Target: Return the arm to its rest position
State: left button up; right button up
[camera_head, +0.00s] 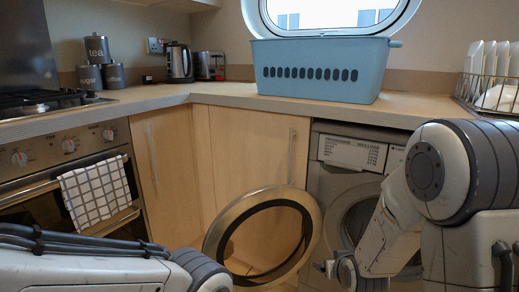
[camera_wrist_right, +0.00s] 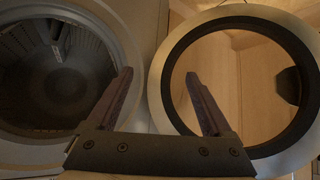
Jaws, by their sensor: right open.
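My right arm (camera_head: 445,165) reaches in from the right and bends down in front of the washing machine (camera_head: 348,151). My right gripper (camera_head: 326,268) is low, beside the right rim of the washer's round door (camera_head: 213,235), which stands wide open. There the door's ring (camera_wrist_right: 157,85) is on the right and the open drum (camera_wrist_right: 55,85) on the left. My left arm (camera_head: 90,268) crosses the bottom left; its gripper is out of view.
A blue basket (camera_head: 320,88) stands on the worktop (camera_head: 225,93) under the window. A dish rack (camera_head: 462,88) with plates is at the right, above my right arm. The oven (camera_head: 60,150) with a checked towel (camera_head: 96,192) is at the left.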

jog(key=s+a+r+n+g+y+p, duration=0.1)
jog(key=s+a+r+n+g+y, duration=0.2)
jog(key=s+a, duration=0.5)
jog(key=s+a+r+n+g+h+p, duration=0.1)
jog(key=s+a+r+n+g+p, duration=0.3)
jog(key=s, duration=0.7)
jog(key=s+a+r+n+g+h+b, duration=0.1)
jog(key=s+a+r+g, duration=0.3)
jog(key=s, duration=0.7)
notch_tip(320, 180, up, 38)
jog(key=d+t+p, duration=0.1)
jog(key=p, duration=3.7)
jog(key=shift+d+r+m, duration=0.2)
jog(key=shift+d+m, duration=0.05)
jog(key=shift+m, duration=0.05)
